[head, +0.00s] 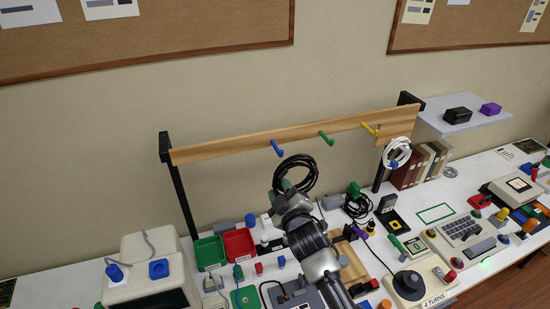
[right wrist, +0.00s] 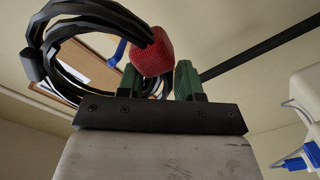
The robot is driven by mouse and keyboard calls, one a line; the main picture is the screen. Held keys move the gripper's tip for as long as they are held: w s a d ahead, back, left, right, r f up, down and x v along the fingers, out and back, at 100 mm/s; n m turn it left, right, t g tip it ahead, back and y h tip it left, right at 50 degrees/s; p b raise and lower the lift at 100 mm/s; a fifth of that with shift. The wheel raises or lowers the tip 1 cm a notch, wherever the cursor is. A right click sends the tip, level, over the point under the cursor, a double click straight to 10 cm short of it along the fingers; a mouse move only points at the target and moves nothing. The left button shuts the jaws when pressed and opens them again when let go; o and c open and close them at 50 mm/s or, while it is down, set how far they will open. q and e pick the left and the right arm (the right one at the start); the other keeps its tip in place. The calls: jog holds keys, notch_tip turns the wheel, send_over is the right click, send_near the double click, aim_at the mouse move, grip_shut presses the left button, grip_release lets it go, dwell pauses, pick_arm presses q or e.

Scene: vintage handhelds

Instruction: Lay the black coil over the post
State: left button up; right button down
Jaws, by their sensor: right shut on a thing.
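A wooden rail (head: 230,148) carries a blue post (head: 278,148), a green post (head: 327,138) and a yellow post (head: 371,130). My right gripper (head: 286,187) is raised below the blue post, shut on the black coil (head: 309,162). The coil stands up from the jaws, its loops just below and right of the blue post and apart from the rail in the picture. In the right wrist view the green fingers (right wrist: 158,75) hold a red textured piece (right wrist: 153,52) on the black coil (right wrist: 60,50). A blue post (right wrist: 119,50) shows behind the loops. My left gripper is out of view.
A white coil (head: 398,147) hangs at the rail's right end. Another black coil (head: 358,207) lies on the crowded bench. Green (head: 209,252) and red (head: 238,242) trays stand below the rail. A dark upright (head: 184,203) supports its left end.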

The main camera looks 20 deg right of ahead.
jog(key=shift+s+f, duration=0.15)
jog(key=shift+s, duration=0.6)
jog(key=shift+s+f, duration=0.1)
jog(key=shift+s, duration=0.6)
jog(key=s+f+b, duration=0.5)
jog(key=s+b, duration=0.2)
jog(key=s, duration=0.2)
jog(key=s+f+b, duration=0.6)
jog(key=s+b, duration=0.1)
jog(key=s, duration=0.2)
jog(key=shift+s+d+f+h, duration=0.15)
jog(key=shift+s+f+h, duration=0.05)
jog(key=shift+s+h, duration=0.1)
